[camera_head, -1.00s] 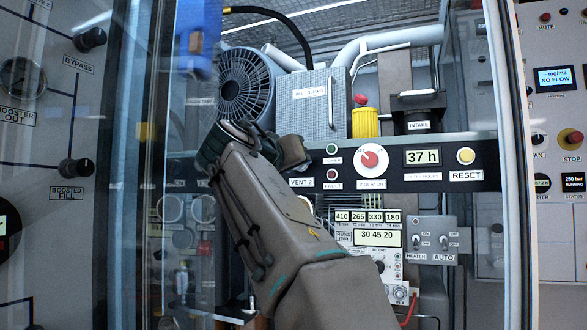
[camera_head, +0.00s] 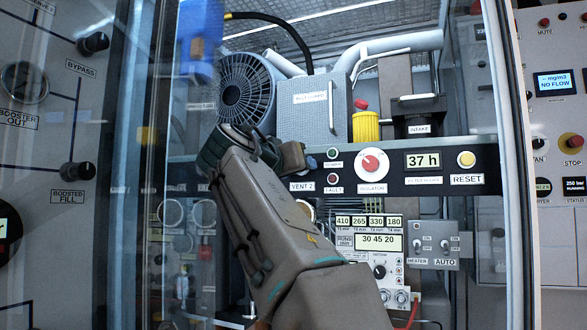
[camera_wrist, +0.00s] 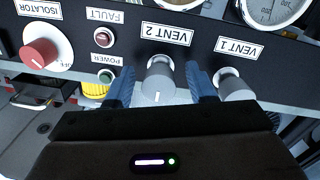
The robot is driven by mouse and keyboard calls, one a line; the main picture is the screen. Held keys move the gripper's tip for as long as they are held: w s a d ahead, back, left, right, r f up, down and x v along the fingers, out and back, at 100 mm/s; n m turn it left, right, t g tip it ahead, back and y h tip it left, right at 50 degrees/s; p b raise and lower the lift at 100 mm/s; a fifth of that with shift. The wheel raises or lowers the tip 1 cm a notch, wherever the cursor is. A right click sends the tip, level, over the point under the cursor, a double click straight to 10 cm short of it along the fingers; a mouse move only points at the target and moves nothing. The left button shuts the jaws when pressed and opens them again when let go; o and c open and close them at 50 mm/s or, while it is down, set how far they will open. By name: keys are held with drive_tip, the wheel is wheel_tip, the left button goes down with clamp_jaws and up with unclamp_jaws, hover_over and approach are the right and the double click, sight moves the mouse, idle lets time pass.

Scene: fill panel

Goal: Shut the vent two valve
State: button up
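The vent two valve is a grey knob (camera_wrist: 160,76) under the upside-down VENT 2 label (camera_wrist: 166,34) in the wrist view. A white mark shows on its lower side in that picture. My gripper (camera_wrist: 160,84) is open, with one blue finger on each side of this knob and a visible gap to both. In the head view my gripper and wrist (camera_head: 245,150) are at the dark panel strip, left of the VENT 2 label (camera_head: 302,187). The knob is hidden behind my arm there.
A similar grey VENT 1 knob (camera_wrist: 236,86) sits close beside the right finger in the wrist view. The red isolator knob (camera_wrist: 40,53) and the fault (camera_wrist: 103,38) and power (camera_wrist: 105,76) lamps lie to the left. A glass pane edge (camera_head: 510,150) stands at the right.

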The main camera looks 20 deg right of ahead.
drive_tip(key=v, duration=1.4)
drive_tip(key=shift+r, duration=0.1)
